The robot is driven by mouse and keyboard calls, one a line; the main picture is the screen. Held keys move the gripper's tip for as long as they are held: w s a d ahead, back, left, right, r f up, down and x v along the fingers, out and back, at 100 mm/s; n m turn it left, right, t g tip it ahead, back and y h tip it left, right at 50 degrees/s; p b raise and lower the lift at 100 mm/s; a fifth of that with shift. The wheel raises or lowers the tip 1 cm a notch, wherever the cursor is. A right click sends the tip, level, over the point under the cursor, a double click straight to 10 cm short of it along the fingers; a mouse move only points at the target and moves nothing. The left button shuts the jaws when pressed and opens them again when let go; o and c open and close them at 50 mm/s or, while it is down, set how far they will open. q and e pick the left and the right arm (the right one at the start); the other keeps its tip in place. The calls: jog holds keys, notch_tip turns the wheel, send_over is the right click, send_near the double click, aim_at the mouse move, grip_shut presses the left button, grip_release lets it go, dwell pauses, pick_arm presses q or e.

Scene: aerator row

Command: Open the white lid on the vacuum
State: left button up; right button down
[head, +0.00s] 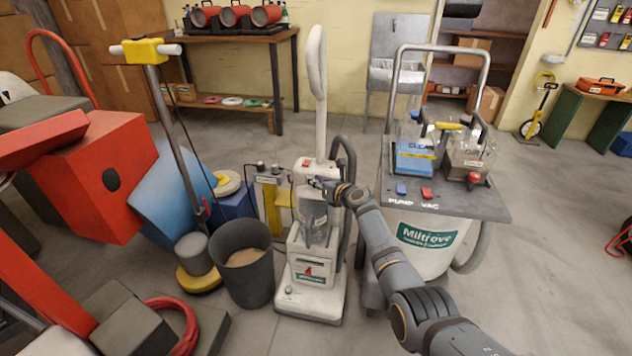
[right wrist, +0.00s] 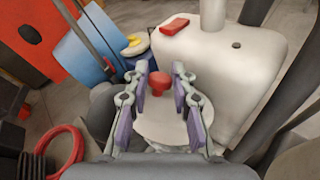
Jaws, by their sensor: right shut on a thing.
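The white upright vacuum (head: 318,273) stands on the floor in the middle of the head view, with a tall handle and a clear bin (head: 312,218) in its front. My right gripper (head: 318,184) is at the upper front of its body, over the bin. In the right wrist view my right gripper (right wrist: 164,80) has its fingers on either side of a red knob (right wrist: 157,84), shut on it. The round white lid (right wrist: 172,122) shows below the knob, between the fingers. I cannot tell whether the lid is seated or raised. My left gripper is not in view.
A dark bin (head: 240,285) stands close on the vacuum's left. A floor polisher (head: 197,255) and a red machine (head: 95,178) are farther left. A Miltrove cart (head: 425,250) stands on the right, beside my right arm. Open floor lies at the far right.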

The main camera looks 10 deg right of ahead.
jog(key=c, duration=1.2)
grip_release()
jog(key=shift+w+d+r, duration=0.1)
jog(key=shift+d, duration=0.1)
jog(key=shift+o, duration=0.4)
jog(key=shift+a, duration=0.1)
jog(key=shift+s, duration=0.2)
jog(key=v, duration=1.1)
jog(key=shift+s+d, duration=0.25)
jog(key=shift+s, duration=0.05)
jog(key=shift+r, duration=0.1)
